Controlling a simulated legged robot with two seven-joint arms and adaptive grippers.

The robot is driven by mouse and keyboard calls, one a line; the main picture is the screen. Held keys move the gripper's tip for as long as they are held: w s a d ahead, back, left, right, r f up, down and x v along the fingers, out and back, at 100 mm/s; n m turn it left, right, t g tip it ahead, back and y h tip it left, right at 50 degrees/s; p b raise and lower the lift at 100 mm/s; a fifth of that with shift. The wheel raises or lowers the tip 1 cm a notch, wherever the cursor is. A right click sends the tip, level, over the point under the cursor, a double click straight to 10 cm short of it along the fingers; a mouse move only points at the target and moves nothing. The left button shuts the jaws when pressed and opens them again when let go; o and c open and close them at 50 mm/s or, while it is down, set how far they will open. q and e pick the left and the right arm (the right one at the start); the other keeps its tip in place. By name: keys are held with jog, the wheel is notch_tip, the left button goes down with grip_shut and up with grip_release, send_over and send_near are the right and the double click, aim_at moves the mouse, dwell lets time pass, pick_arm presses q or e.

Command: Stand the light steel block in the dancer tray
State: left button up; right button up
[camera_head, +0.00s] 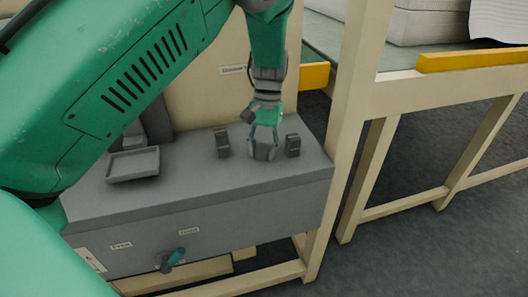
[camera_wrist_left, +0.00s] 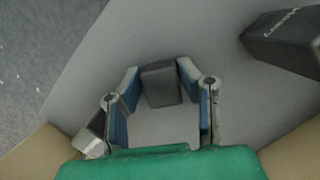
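My left gripper (camera_head: 264,143) is lowered over the grey bench top, between two small dark blocks. In the left wrist view its fingers (camera_wrist_left: 160,88) are spread on either side of a dark grey block (camera_wrist_left: 160,84); a narrow gap shows at its left. In the head view this block is mostly hidden by the fingers. One dark block (camera_head: 222,143) stands left of the gripper, another (camera_head: 293,145) right of it. I cannot tell which is the light steel one. A shallow grey tray (camera_head: 133,177), likely the dancer tray, looks empty at the left. My right gripper is out of view.
In the wrist view a larger-looking dark block (camera_wrist_left: 285,42) with unclear lettering stands at the upper right. The bench top (camera_head: 195,185) is bare between tray and blocks. A teal-handled lever (camera_head: 174,258) is on the bench front. A cream frame post (camera_head: 350,90) rises right of the bench.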

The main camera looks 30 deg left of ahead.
aim_at(260, 146)
pick_arm(q)
jog(key=shift+a+f, duration=0.1)
jog(key=shift+a, duration=0.15)
grip_shut()
jog(key=shift+s+a, duration=0.1)
jog(key=shift+a, duration=0.25)
jog(key=r, duration=0.3)
jog(key=r+p, duration=0.1)
jog(key=r, duration=0.2)
jog(key=r+p, duration=0.1)
jog(key=r, duration=0.2)
jog(key=shift+d, duration=0.25)
jog(key=shift+a+r, duration=0.1)
jog(key=shift+r, duration=0.35)
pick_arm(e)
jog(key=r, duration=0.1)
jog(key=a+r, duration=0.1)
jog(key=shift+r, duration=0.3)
